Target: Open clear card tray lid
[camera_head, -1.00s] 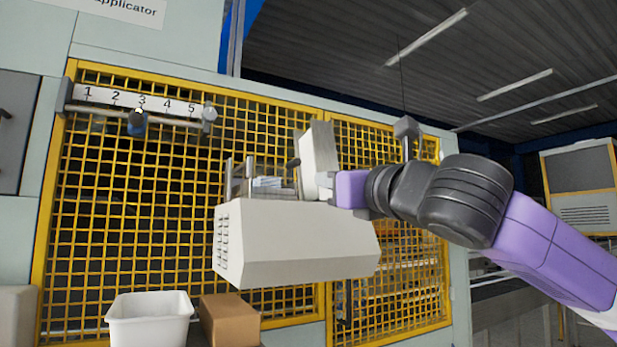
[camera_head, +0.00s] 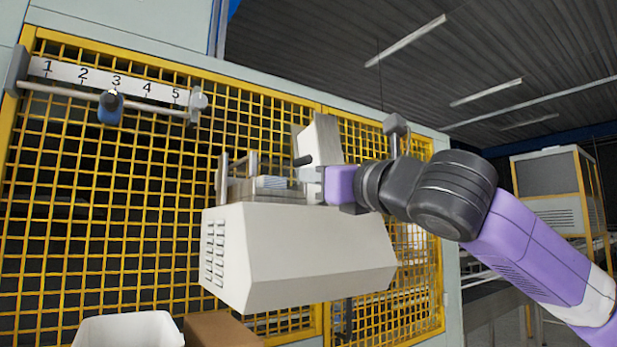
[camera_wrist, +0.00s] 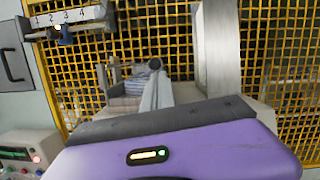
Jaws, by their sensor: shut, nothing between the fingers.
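The card tray (camera_head: 240,190) sits on top of a pale machine housing, with a stack of light cards (camera_head: 272,183) in it. The cards also show in the wrist view (camera_wrist: 124,100). I cannot make out the clear lid's outline. A short dark knob (camera_head: 302,160) sticks out just above my fingers. My gripper (camera_head: 309,174) is shut and empty, reaching from the right to the right end of the tray. In the wrist view its grey fingers (camera_wrist: 155,90) point at the cards; I cannot tell whether they touch anything.
The pale housing (camera_head: 300,250) lies below my gripper. An upright pale panel (camera_head: 318,145) stands close behind my gripper. A yellow mesh guard (camera_head: 100,230) closes off the back. A numbered rail with a blue knob (camera_head: 110,107) is at left. A white bin (camera_head: 130,330) and brown carton (camera_head: 215,328) are below.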

